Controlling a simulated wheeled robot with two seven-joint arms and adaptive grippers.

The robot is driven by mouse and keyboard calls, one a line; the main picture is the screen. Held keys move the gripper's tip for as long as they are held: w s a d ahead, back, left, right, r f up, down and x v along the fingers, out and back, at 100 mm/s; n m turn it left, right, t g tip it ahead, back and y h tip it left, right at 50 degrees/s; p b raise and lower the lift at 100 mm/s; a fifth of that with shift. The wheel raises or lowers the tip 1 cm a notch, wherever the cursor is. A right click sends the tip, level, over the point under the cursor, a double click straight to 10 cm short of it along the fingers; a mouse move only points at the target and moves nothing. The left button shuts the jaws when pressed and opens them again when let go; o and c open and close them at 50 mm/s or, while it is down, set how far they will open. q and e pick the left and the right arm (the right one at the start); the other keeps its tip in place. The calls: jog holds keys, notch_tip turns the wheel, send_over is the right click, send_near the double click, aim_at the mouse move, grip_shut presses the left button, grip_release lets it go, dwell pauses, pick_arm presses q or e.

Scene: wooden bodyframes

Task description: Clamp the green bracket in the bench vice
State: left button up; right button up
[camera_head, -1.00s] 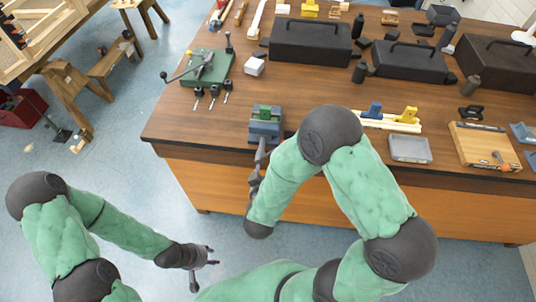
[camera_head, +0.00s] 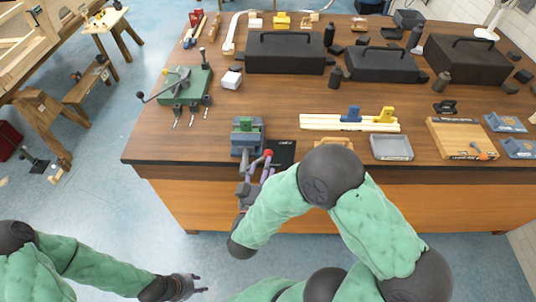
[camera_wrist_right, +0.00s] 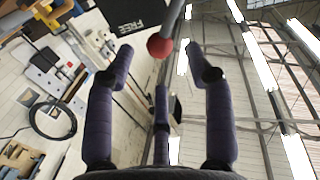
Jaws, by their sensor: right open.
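The bench vice (camera_head: 247,145) is blue-grey and stands at the front edge of the wooden bench. The green bracket (camera_head: 245,124) shows at the top of the vice, at its jaws; I cannot tell whether it is gripped. A red ball (camera_head: 268,153) on a grey rod is beside the vice, at its right front. My right gripper (camera_head: 262,164) is just in front of the vice, near that ball. In the right wrist view its dark fingers are open and the red ball (camera_wrist_right: 159,46) shows between their tips. My left gripper (camera_head: 201,284) is low, away from the bench, open and empty.
Black toolboxes (camera_head: 286,53) stand at the back. Cream rails (camera_head: 340,122) and a grey tray (camera_head: 391,147) lie to the right. The bench front-left is clear.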

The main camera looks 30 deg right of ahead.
aim_at(268, 154)
jog(key=shift+b+x, duration=0.45)
jog(key=shift+x, duration=2.6)
jog(key=shift+c, duration=0.3)
grip_shut()
